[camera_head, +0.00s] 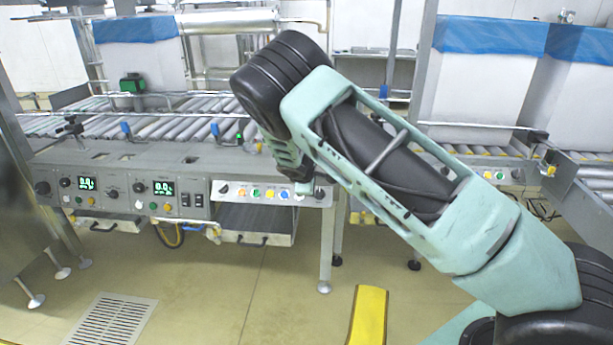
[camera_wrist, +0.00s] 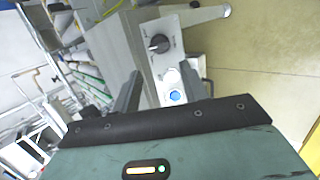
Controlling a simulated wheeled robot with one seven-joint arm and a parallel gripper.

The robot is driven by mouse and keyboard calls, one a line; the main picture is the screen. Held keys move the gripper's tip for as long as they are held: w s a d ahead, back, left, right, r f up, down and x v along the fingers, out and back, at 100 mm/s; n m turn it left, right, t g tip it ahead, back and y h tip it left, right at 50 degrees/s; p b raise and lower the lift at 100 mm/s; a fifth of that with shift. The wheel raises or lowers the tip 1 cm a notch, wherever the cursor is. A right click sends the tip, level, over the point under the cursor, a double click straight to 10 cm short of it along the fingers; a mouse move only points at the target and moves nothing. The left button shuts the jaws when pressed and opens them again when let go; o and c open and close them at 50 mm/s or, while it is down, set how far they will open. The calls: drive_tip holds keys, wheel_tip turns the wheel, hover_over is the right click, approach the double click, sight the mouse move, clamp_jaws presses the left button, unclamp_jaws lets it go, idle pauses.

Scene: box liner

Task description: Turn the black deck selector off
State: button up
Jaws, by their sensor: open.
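A black selector knob (camera_wrist: 159,43) with a pale pointer mark sits on a light grey control panel (camera_wrist: 178,22) in the wrist view. It lies ahead of my gripper (camera_wrist: 160,80), beyond the fingertips and roughly between their lines, with no contact visible. The printing around it is too small to read. In the head view my gripper (camera_head: 300,180) hangs at the right end of the button panel (camera_head: 228,199), by a small dark knob (camera_head: 319,194).
A blue button (camera_head: 284,194) is beside the knob; it also shows between the fingers in the wrist view (camera_wrist: 175,96). More panels with displays and black knobs (camera_head: 112,193) are to the left. Roller conveyors (camera_head: 160,125) lie behind. A yellow floor piece (camera_head: 368,315) lies in front.

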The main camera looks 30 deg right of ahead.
drive_tip(key=v, duration=0.7)
drive_tip(key=shift+a+r, duration=0.15)
drive_tip(key=shift+r, duration=0.05)
drive_tip(key=shift+s, duration=0.15)
drive_tip(key=s+a+r+m+g+y, duration=0.2)
drive_tip(key=s+a+y, duration=0.1)
drive_tip(key=s+a, duration=0.65)
drive_tip(key=s+a+r+m+g+y, duration=0.1)
drive_tip(key=s+a+r+g+y, duration=0.15)
drive_tip(key=s+a, duration=0.7)
drive_tip(key=s+a+r+g+y, duration=0.1)
drive_tip(key=s+a+r, duration=0.15)
drive_tip(key=s, duration=0.85)
drive_tip(key=s+a+r, duration=0.1)
drive_tip(key=s+r, duration=0.3)
drive_tip(key=s, duration=0.8)
wheel_tip(320, 180, up, 14)
drive_tip(key=p, duration=1.5)
drive_tip(key=shift+s+r, duration=0.25)
drive_tip(key=shift+s, duration=0.05)
